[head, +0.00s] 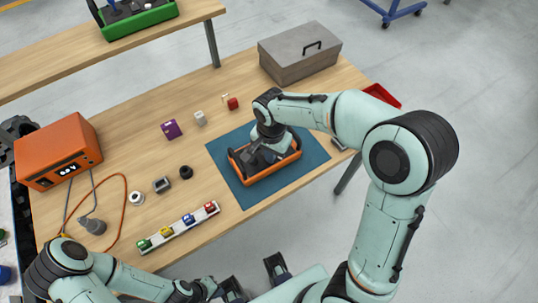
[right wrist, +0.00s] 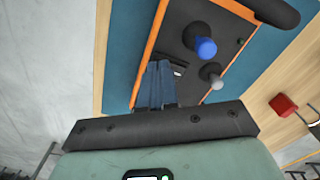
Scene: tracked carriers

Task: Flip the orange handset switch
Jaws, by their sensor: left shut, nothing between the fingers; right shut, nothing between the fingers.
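The orange handset (head: 247,182) lies on a blue mat (head: 230,196) on the table. Its dark top carries a blue-capped stick (right wrist: 205,47) and a grey-capped stick (right wrist: 212,75) in the right wrist view. My right gripper (head: 258,157) is shut and empty, low over the handset. In the right wrist view its fingertips (right wrist: 158,68) are over the handset's top, beside a small dark panel with a pale mark (right wrist: 179,69). That panel may be the switch; the fingers partly hide it, and I cannot tell contact. My left gripper (head: 230,288) is shut, low at the bottom edge.
A grey toolbox (head: 298,57) and red tray (head: 381,95) stand behind the mat. A strip of coloured blocks (head: 178,226) lies at the front. An orange box (head: 57,152) with cables stands left. Small blocks and rings lie between.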

